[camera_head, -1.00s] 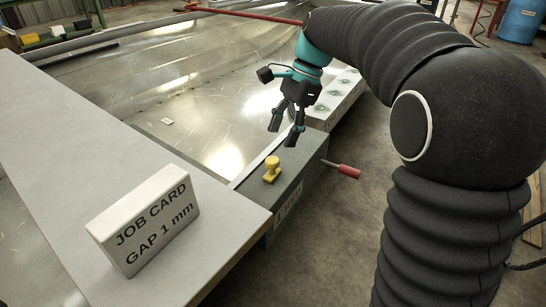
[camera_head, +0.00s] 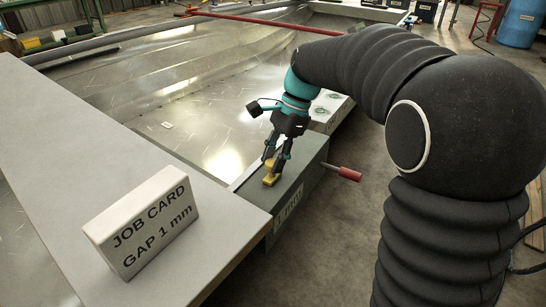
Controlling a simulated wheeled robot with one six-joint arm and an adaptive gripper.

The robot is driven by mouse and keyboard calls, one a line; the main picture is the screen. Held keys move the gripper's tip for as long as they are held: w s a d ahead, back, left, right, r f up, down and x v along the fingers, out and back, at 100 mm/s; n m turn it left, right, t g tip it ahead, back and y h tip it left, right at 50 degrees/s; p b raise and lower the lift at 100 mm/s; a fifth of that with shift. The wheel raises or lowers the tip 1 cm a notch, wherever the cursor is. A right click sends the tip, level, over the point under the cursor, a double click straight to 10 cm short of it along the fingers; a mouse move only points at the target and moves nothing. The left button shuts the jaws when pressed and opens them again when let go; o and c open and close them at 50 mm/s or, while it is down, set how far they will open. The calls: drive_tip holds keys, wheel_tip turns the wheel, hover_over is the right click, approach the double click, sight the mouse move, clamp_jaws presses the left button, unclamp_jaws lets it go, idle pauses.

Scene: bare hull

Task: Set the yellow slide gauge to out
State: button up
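The yellow slide gauge (camera_head: 270,180) is a small yellow knob piece on top of a grey-green box (camera_head: 303,178). My gripper (camera_head: 275,162) points down at it from above, with its dark fingers at the upper part of the yellow piece. The fingers partly hide the knob. Whether they grip it or only stand around it cannot be told. Markings on the box top cannot be read from here.
A white job card block (camera_head: 145,222) reading "GAP 1 mm" stands on the pale board (camera_head: 85,150) at left. A red-handled rod (camera_head: 345,172) sticks out from the box's right side. A shiny metal hull panel (camera_head: 200,95) lies behind. Open floor is at right.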

clamp_jaws()
drive_tip(key=p, duration=0.1)
hover_over(259, 195)
drive_tip(key=shift+w+d+r, duration=0.1)
drive_tip(key=shift+w+d, duration=0.1)
drive_tip(key=shift+w, duration=0.1)
drive_tip(key=shift+s+a, duration=0.2)
drive_tip(key=shift+s, duration=0.1)
drive_tip(key=o, duration=0.9)
unclamp_jaws()
drive_tip(key=shift+a, duration=0.15)
drive_tip(key=shift+d, duration=0.2)
drive_tip(key=v, duration=1.1)
drive_tip(key=shift+r, duration=0.4)
